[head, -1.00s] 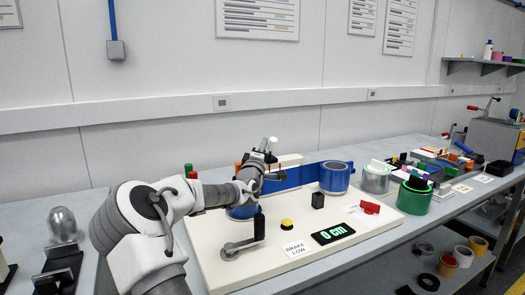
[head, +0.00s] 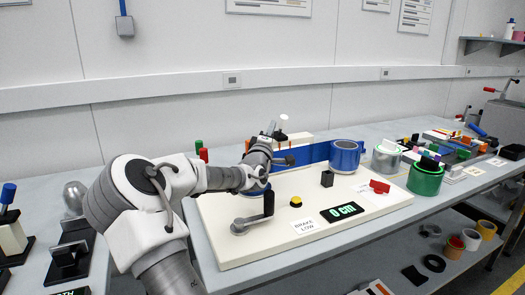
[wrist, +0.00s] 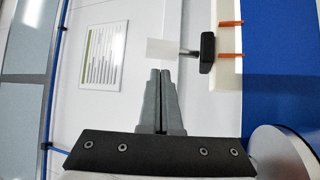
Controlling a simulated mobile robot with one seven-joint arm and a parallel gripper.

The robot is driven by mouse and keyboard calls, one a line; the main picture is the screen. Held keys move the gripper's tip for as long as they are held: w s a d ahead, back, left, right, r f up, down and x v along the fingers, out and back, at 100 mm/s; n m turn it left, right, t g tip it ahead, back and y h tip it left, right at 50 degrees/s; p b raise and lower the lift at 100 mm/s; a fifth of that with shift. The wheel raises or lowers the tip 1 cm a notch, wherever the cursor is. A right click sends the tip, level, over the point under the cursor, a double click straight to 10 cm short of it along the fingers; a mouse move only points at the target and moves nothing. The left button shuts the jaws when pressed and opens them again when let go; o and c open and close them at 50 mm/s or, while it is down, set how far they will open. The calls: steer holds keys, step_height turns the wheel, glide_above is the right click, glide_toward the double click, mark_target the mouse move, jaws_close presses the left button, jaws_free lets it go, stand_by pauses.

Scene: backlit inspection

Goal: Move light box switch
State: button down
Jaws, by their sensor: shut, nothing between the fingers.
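My gripper (head: 268,128) is over the back of the cream board (head: 218,243), in front of a low cream block (head: 297,138). In the wrist view, its two grey fingers (wrist: 160,72) are shut together with nothing between them. Just beyond the fingertips is a pale square plate (wrist: 160,50). Right of it, a short metal shaft leads to a black handle (wrist: 207,52) by a cream edge. I cannot tell which part is the light box switch. My wrist partly hides a blue roll.
A blue strip (head: 312,155) runs to a blue roll (head: 346,156). The board also bears a crank (head: 254,215), a yellow button (head: 296,201), a "0 cm" display (head: 341,212) and a red clip (head: 379,186). Clear and green rolls (head: 425,177) stand right.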

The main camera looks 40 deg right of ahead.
steer(key=p+v, duration=0.1)
steer(key=v, duration=1.3)
steer(key=shift+a+p, duration=0.15)
steer(key=shift+p, duration=0.15)
steer(key=shift+s, duration=0.1)
